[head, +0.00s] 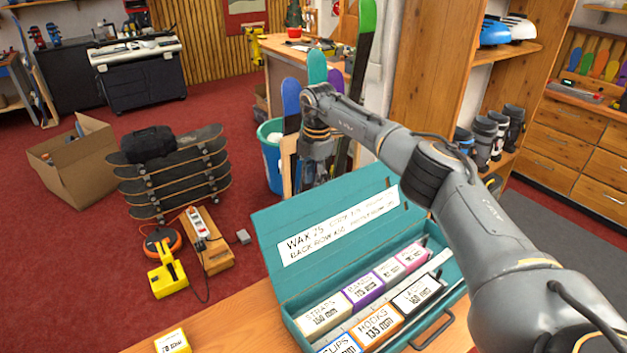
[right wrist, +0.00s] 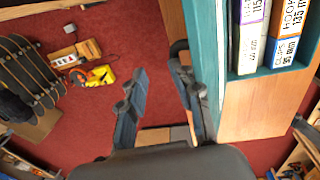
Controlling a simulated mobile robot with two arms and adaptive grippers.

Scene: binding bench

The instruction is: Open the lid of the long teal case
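The long teal case (head: 285,325) stands on the wooden bench. Its lid (head: 285,225) is raised and leans back, with a white label on its inner face. Labelled boxes show inside the case. My right gripper (head: 312,175) reaches over from the right and points down beyond the lid's far side; the lid partly hides it. The teal case (right wrist: 207,40) is just right of the fingers there; contact cannot be told. My left gripper is not in view.
A small yellow box (head: 173,342) lies on the bench (head: 235,325) left of the case. Beyond the bench, a blue bin (head: 272,150) with boards, stacked skateboards (head: 175,175) and a cardboard box (head: 78,165) stand on red carpet. Wooden shelving (head: 430,60) stands at right.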

